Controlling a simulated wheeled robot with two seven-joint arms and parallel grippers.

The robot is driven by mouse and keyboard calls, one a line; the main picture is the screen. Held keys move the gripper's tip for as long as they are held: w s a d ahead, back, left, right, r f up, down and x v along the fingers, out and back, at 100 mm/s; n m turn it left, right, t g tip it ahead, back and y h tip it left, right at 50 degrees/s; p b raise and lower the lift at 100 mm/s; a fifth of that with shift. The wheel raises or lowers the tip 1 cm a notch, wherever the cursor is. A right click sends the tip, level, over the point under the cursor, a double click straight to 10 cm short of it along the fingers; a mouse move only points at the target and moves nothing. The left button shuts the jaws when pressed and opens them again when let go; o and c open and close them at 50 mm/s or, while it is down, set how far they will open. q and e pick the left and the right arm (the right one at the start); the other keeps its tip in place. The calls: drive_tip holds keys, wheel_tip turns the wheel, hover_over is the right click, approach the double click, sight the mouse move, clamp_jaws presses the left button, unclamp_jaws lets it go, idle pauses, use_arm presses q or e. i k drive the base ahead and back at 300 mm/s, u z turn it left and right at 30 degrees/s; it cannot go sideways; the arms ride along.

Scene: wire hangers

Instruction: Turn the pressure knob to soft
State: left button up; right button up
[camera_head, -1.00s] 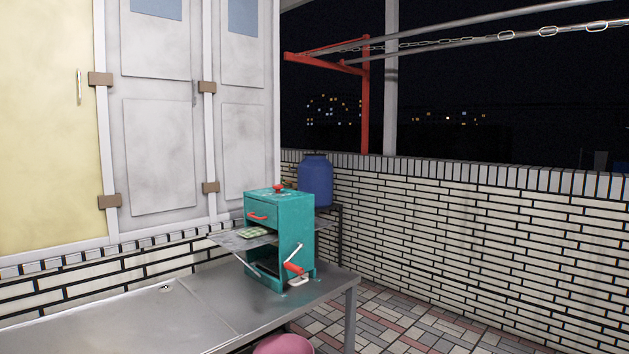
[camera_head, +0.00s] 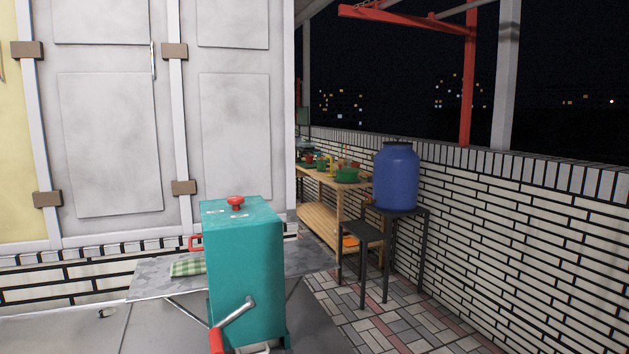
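A teal box-shaped machine (camera_head: 255,270) stands on a grey metal table in the lower middle of the head view. A red knob (camera_head: 235,203) sits on its top face, with small pale marks beside it that are too small to read. A metal crank with a red grip (camera_head: 216,341) is on its near side, cut by the bottom edge. A red handle (camera_head: 195,243) sticks out at its left. Neither of my grippers is in view.
The grey table (camera_head: 70,335) spreads at lower left. A checked green cloth (camera_head: 188,268) lies on the machine's side tray (camera_head: 150,280). A blue barrel (camera_head: 396,178) stands on a dark stand at right, by a wooden shelf (camera_head: 318,222). Tiled floor (camera_head: 400,325) is clear at lower right.

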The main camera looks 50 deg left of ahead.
sight(235, 200)
drive_tip(key=i, duration=1.25)
drive_tip(key=u, duration=3)
